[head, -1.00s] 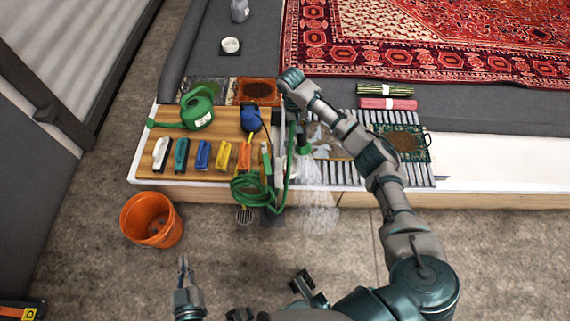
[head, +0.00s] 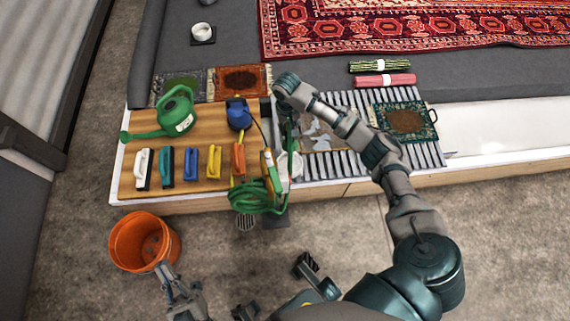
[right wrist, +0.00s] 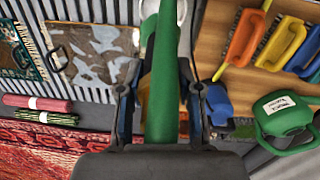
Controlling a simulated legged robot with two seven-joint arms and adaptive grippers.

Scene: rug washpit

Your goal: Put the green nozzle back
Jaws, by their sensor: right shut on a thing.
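The green nozzle (right wrist: 162,85) stands between the two fingers of my right gripper (right wrist: 162,97) in the right wrist view, and that gripper is shut on it. In the head view my right gripper (head: 287,125) is over the seam between the wooden board and the slatted grate, mostly hidden by its own wrist. The nozzle is barely visible there. A coiled green hose (head: 258,198) hangs at the board's front edge. My left gripper (head: 168,277) is low at the left, in front of the bucket; its finger gap is unclear.
The wooden board (head: 205,125) holds a green watering can (head: 177,113), several coloured brushes and a blue object (head: 238,114). An orange bucket (head: 145,240) stands on the floor. Rolled rugs lie behind.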

